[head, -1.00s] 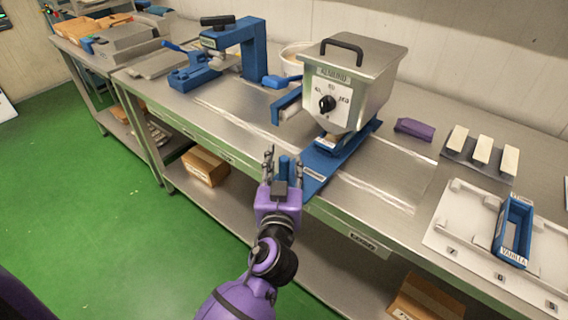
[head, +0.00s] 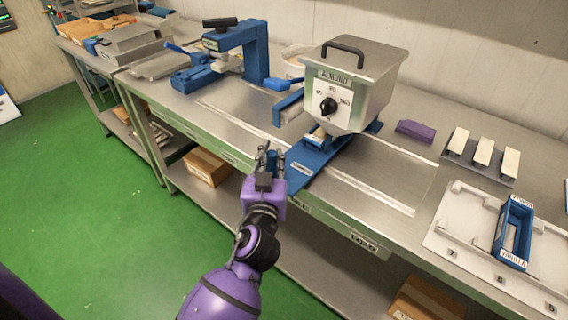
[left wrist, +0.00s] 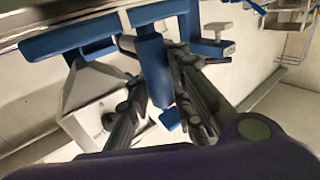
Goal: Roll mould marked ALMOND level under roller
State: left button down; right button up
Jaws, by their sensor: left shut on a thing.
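A blue board (head: 307,174) with a small label lies on the bench and runs under a steel kettle (head: 368,82). The kettle's label seems to read ALMOND. A blue mould with a pale top (head: 318,136) sits on the board, partly hidden below the kettle; I cannot read any mark on it. My left gripper (head: 270,160) is shut on the blue handle (head: 272,158) at the board's near end, at the bench's front edge. The left wrist view shows the handle (left wrist: 153,70) between the fingers. A blue bar (head: 289,107), possibly the roller, is left of the kettle.
A blue press frame (head: 253,50) stands to the left. A purple block (head: 416,131), a rack with three pale bars (head: 478,172), and a white tray (head: 455,215) holding a blue VANILLA mould (head: 515,235) are to the right.

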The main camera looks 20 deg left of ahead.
pick_arm(q)
jog(key=w+a, duration=0.4)
jog(key=a, duration=0.7)
jog(key=w+a+p, duration=0.1)
jog(key=w+a, duration=0.3)
jog(key=a, duration=0.8)
jog(key=shift+w+a, duration=0.15)
jog(key=shift+a, duration=0.1)
jog(key=shift+f, duration=0.1)
jog(key=c, duration=1.6)
grip_release()
jog(key=shift+o, duration=0.2)
jog(key=shift+d, duration=0.1)
jog(key=v, duration=1.2)
